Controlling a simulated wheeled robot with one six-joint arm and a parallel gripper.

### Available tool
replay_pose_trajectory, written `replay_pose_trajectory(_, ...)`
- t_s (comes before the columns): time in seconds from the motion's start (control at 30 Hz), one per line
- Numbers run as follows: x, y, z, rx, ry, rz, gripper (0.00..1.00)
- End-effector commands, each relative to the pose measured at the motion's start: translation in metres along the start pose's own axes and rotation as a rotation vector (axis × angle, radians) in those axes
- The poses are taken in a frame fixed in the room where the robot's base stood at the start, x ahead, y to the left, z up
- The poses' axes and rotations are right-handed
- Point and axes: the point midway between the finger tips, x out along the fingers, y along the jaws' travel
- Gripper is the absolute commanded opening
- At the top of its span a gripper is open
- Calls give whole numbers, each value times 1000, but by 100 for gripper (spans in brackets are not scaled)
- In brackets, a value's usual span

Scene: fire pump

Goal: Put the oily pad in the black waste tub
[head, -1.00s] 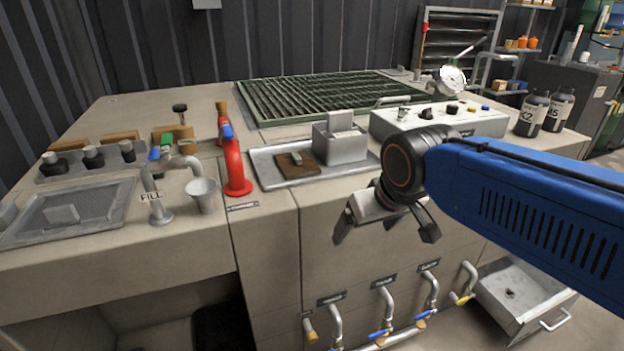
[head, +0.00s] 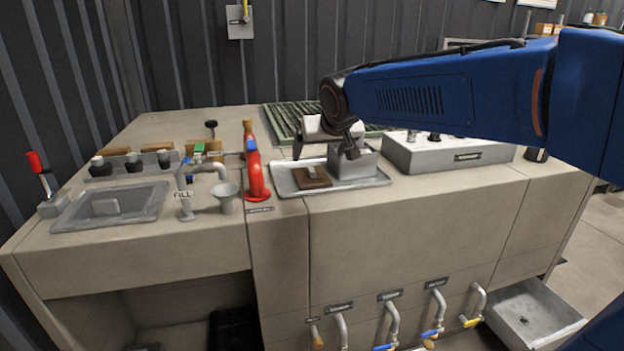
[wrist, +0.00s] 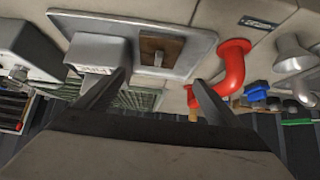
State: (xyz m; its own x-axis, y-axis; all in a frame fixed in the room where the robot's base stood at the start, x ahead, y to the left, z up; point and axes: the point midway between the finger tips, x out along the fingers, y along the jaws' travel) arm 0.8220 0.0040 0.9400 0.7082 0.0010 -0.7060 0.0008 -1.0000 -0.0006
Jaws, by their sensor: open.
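The oily pad is likely the flat brown pad (head: 303,180) with a pale grip on top, lying on the metal tray (head: 378,181) on the counter. In the wrist view the pad (wrist: 150,42) shows beyond my fingers, on the tray (wrist: 196,47). My gripper (head: 324,150) is open and empty, above and apart from the pad, near the grey metal box (head: 352,171). In the wrist view my gripper's fingers (wrist: 161,80) are spread with nothing between them. A black tub (head: 234,328) shows partly in the recess under the counter; its inside is hidden.
A red curved pipe (head: 255,178) stands just left of the tray. A tap and metal cup (head: 226,200) are farther left, beside a sunken basin (head: 110,207). A grey control box (head: 450,152) is right of the tray. Valve pipes (head: 392,318) project from the counter front.

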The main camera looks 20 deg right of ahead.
Motion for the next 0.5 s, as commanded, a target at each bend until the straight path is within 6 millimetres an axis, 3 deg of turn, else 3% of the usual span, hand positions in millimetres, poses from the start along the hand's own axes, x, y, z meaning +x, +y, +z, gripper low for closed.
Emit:
replay_pose_trajectory(0.3,58,1,1,-1,-4,2,88)
replay_pose_trajectory(0.5,87,1,1,0,-3,1,88)
